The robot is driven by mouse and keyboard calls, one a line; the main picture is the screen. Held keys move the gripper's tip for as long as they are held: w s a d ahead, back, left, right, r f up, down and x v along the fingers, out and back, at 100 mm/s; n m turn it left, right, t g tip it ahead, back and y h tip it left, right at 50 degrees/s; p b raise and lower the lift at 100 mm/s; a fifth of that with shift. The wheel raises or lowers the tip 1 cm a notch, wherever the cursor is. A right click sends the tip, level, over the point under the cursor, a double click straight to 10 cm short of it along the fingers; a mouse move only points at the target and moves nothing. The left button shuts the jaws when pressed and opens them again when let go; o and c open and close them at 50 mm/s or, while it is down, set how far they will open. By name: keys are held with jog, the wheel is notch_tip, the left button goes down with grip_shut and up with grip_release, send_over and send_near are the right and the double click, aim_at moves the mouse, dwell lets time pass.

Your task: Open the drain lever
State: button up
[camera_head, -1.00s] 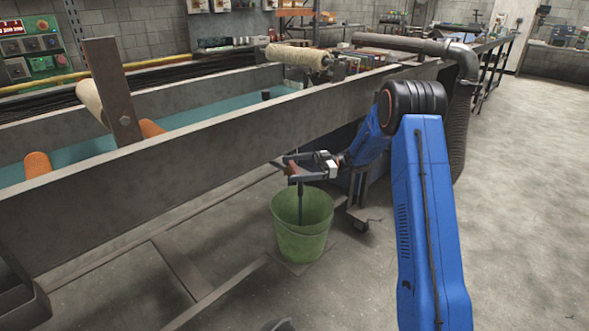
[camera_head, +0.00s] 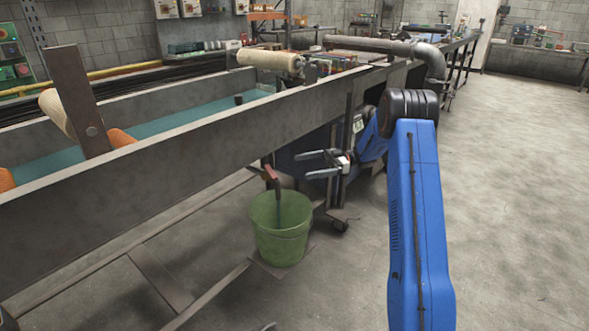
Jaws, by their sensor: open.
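The drain lever (camera_head: 271,173) is a small reddish handle below the long trough's side, above the green bucket (camera_head: 280,235). It slants, with its upper end to the left. A narrow dark grey strip (camera_head: 281,208) runs below it into the bucket; I cannot tell whether it is pipe or liquid. My gripper (camera_head: 302,164) is open and empty, its two fingers pointing left. In the picture it is to the right of the lever, with a visible gap between them.
The long grey trough (camera_head: 190,150) fills the left and middle. Its frame bars (camera_head: 205,305) run along the floor near the bucket. A grey pipe (camera_head: 375,46) bends down at the trough's far end. Open concrete floor (camera_head: 510,200) lies to the right.

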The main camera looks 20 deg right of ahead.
jog(key=shift+d, duration=1.45)
